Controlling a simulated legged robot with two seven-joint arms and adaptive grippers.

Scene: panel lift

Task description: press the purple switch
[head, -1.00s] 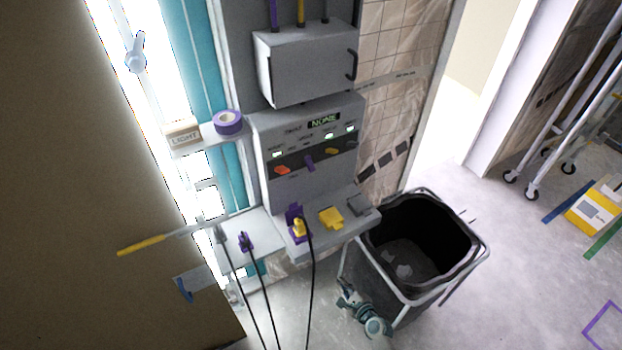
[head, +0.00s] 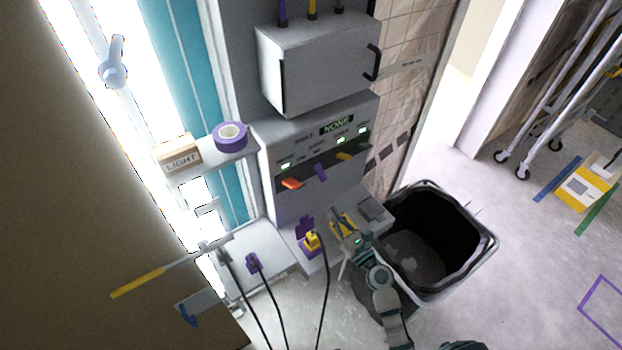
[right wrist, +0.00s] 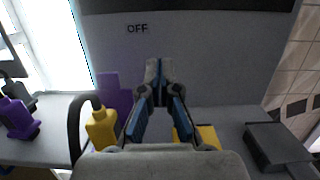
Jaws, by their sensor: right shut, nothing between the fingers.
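The purple switch (head: 320,172) is a small lever on the grey panel, between an orange switch (head: 292,184) and a yellow switch (head: 345,157). My right gripper (head: 342,218) is below it, in front of the panel's lower ledge, and apart from it. In the right wrist view my right gripper (right wrist: 158,68) is shut and empty, pointing at the grey panel face below an "OFF" label. The purple switch is out of the right wrist view. My left gripper is not in view.
The ledge holds a purple socket with a yellow plug (head: 312,240), a yellow cover (right wrist: 205,138) and a grey cover (right wrist: 277,145). Black cables hang in front. A black bin (head: 440,285) stands at the right. A grey box (head: 310,75) juts out above the switches.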

